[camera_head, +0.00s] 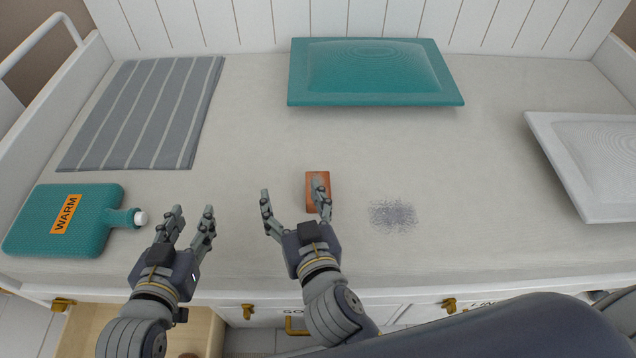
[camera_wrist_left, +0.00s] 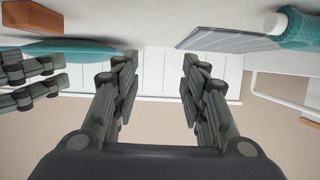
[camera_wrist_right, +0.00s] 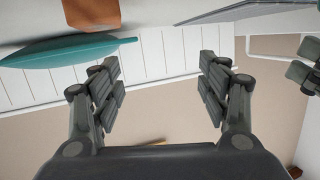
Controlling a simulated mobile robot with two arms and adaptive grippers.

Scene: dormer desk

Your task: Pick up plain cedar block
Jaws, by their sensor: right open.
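The plain cedar block (camera_head: 317,181) is a small reddish-brown block lying on the pale desk top near the middle of the head view. It also shows at the top of the right wrist view (camera_wrist_right: 92,12), cut off by the frame edge. My right gripper (camera_head: 295,202) is open and empty, and its right finger overlaps the block's lower right part in the head view. I cannot tell whether that finger touches the block. My left gripper (camera_head: 192,218) is open and empty, left of the block and near the teal bottle; its fingers also show in the left wrist view (camera_wrist_left: 158,90).
A teal hot-water bottle (camera_head: 95,233) labelled WARM lies at the left. A grey striped cloth (camera_head: 145,113) lies behind it. A teal cushion (camera_head: 375,75) is at the back, a white cushion (camera_head: 600,160) at the right. A dark speckled patch (camera_head: 393,215) lies right of the block.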

